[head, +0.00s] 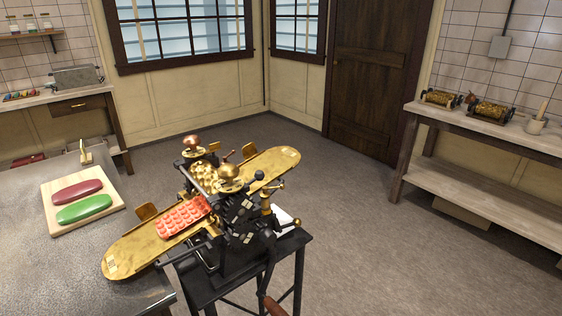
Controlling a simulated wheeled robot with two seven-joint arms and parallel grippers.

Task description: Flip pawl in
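The drop roller machine (232,215) stands on a black metal stand (215,281) in the middle of the head view. It has a black frame, brass rollers (204,177), two brass top knobs and several small levers with dark or brass ball ends. A lever with a black ball (259,175) is at its right side. A crank with a wooden grip (274,306) hangs low at the front. I cannot tell which small part is the pawl, nor its position. A red embossed candy sheet (184,216) lies at the rollers on the lower brass chute (138,243). Neither gripper shows.
A steel table (60,270) at left holds a wooden board (52,222) with a red log (77,191) and a green log (84,208). The upper brass chute (275,166) extends right. A bench (480,115) with spare rollers (491,110) stands at right. Open floor lies between.

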